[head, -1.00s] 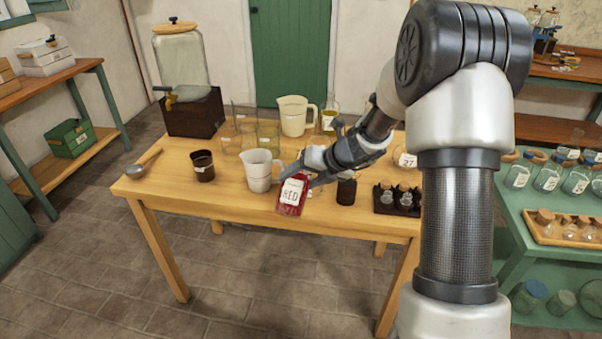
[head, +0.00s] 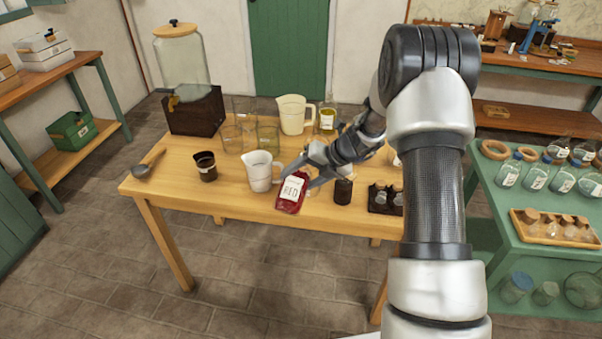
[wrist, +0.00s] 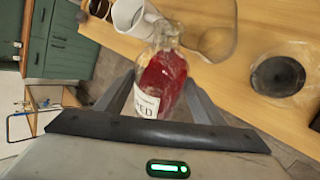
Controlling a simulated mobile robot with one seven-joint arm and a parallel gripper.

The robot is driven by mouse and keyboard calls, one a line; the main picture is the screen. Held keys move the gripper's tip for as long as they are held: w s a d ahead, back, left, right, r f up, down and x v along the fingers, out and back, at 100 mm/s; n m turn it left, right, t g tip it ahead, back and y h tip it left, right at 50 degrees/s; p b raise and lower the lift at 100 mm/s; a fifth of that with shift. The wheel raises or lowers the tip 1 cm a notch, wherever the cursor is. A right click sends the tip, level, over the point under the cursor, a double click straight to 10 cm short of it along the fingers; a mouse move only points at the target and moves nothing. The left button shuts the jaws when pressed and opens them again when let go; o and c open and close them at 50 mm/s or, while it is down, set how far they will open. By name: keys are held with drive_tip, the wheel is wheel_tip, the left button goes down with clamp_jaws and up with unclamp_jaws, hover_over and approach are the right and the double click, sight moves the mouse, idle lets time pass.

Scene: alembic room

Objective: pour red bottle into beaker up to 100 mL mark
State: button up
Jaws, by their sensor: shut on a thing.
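A red bottle (head: 291,193) with a white label reading RED is in my gripper (head: 300,180), at the front edge of the table. It leans with its top toward the left. The wrist view also shows the red bottle (wrist: 163,78) between the fingers of my gripper (wrist: 165,100), with clear glass at its neck and red liquid inside. A white beaker (head: 260,172) with a handle stands upright on the table just left of the bottle. In the wrist view the beaker (wrist: 130,17) is beyond the bottle's mouth. I cannot read the beaker's marks or its liquid level.
The wooden table (head: 225,198) also holds a dark cup (head: 205,166), a ladle (head: 148,164), a cream pitcher (head: 293,114), several clear glasses and a large glass dispenser (head: 184,60). A dark round jar (head: 343,190) stands right of the bottle.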

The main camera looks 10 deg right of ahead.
drive_tip(key=shift+w+r+p, duration=0.1)
drive_tip(key=shift+r+p, duration=0.2)
drive_tip(key=p, duration=0.1)
drive_tip(key=g+p, duration=0.1)
drive_tip(key=shift+w+d+r+y+p, duration=0.15)
drive_tip(key=shift+r+y+p, duration=0.1)
drive_tip(key=shift+y+p, duration=0.05)
drive_tip(key=shift+r+m+g+p, duration=0.1)
drive_tip(key=shift+m+g+p, duration=0.25)
drive_tip(key=shift+p, duration=0.65)
drive_tip(key=shift+w+r+y+p, duration=0.2)
drive_tip(key=shift+y+p, duration=0.1)
drive_tip(key=shift+p, duration=0.35)
drive_tip(key=shift+f, duration=0.2)
drive_tip(key=shift+d+r+m+g+y+p, duration=0.1)
drive_tip(key=shift+r+m+g+y+p, duration=0.5)
drive_tip(key=shift+g+p, duration=0.25)
idle(4.5)
